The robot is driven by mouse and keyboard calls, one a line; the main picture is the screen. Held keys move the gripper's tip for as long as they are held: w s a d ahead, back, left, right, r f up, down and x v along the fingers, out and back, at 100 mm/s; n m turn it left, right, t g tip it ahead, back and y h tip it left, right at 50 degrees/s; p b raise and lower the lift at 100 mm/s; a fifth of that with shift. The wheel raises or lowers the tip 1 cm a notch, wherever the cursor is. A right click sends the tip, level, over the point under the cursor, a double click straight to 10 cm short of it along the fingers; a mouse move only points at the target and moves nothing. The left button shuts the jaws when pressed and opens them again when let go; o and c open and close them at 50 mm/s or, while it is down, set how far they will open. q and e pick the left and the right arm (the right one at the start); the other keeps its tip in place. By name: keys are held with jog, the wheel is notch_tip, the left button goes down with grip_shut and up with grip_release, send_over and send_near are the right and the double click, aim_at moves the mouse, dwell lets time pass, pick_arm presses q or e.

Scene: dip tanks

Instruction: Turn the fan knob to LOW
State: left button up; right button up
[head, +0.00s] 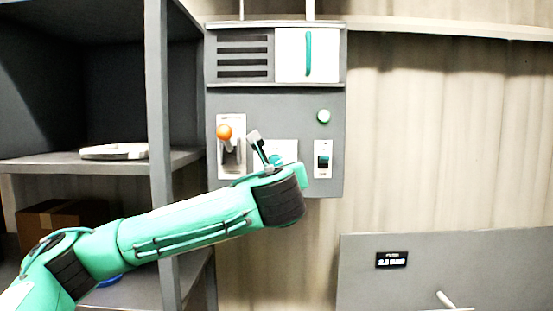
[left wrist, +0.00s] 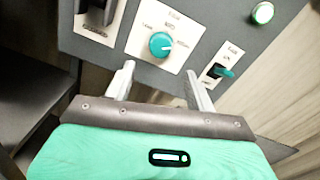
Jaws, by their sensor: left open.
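The teal fan knob (left wrist: 160,45) sits on a white label plate on the grey control panel (head: 278,103). In the head view the knob (head: 277,160) is partly hidden by my left arm. Its pointer mark faces right in the left wrist view; the label words are too blurred to read surely. My left gripper (left wrist: 158,88) is open and empty, its two fingers apart just short of the knob, with the knob between and beyond the tips. It also shows in the head view (head: 257,146) in front of the panel. My right gripper is not in view.
An orange-tipped lever (head: 224,132) stands left of the knob. Grey shelves (head: 158,100) stand left. A grey panel with a small display (head: 391,260) is at lower right.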

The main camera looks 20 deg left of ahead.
aim_at(276, 164)
pick_arm(q)
jog(key=p+x, duration=0.2)
jog(key=x, duration=0.4)
jog(key=shift+r+p, duration=0.1)
jog(key=shift+p, duration=0.2)
jog(key=shift+w+a, duration=0.2)
jog(key=shift+w, duration=0.5)
jog(key=shift+c, duration=0.4)
jog(key=c, duration=0.9)
jog(key=shift+f, duration=0.2)
